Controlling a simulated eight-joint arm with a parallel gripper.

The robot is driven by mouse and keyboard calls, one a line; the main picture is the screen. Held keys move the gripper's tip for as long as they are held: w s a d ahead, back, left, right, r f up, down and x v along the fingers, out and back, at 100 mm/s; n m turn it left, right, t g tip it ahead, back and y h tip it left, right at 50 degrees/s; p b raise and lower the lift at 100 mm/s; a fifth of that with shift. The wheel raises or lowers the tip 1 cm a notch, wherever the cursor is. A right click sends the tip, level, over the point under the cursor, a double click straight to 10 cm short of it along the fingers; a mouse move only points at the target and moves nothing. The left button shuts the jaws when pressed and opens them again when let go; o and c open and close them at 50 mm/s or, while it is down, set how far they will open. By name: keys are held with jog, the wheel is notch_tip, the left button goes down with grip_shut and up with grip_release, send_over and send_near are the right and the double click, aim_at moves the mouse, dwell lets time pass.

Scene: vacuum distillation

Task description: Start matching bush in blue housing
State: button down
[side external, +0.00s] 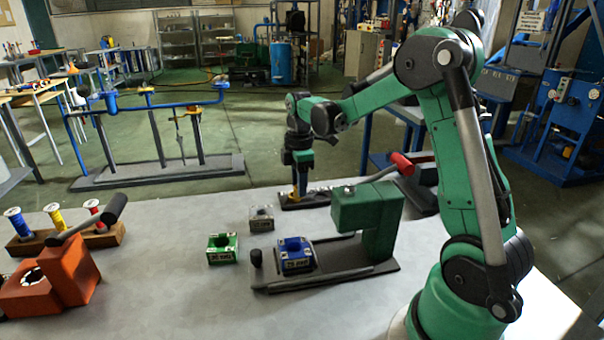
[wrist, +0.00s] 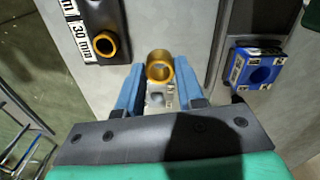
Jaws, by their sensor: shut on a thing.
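My gripper (wrist: 159,82) is shut on a gold ring-shaped bush (wrist: 160,66), held between its blue fingertips with its bore visible. Another gold bush (wrist: 103,43) sits on that tray beside a "30 mm" label. The blue housing (side external: 294,262) stands on the base of the green press, apart from my gripper. It also shows at the right of the wrist view (wrist: 243,75). Its round hole looks empty there.
The green press (side external: 365,215) with a red-gripped lever stands right of the blue housing. A green housing (side external: 222,255) and a grey housing (side external: 261,219) stand nearby on the table. An orange press (side external: 60,278) and a wooden spool rack (side external: 66,240) are at left.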

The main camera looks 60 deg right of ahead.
jog(key=s+a+r+n, duration=0.4)
jog(key=s+a+n, duration=0.3)
jog(key=a+n, duration=0.4)
jog(key=shift+m, duration=0.3)
jog(key=shift+w+a+f, duration=0.1)
jog(key=shift+a+f, duration=0.1)
jog(key=shift+f, duration=1.2)
jog(key=shift+w+a+f, duration=0.1)
jog(key=shift+a+f, duration=0.05)
jog(key=shift+f, duration=1.2)
jog(key=shift+f, duration=0.55)
grip_release()
notch_tip(320, 180, up, 7)
dwell(1.0)
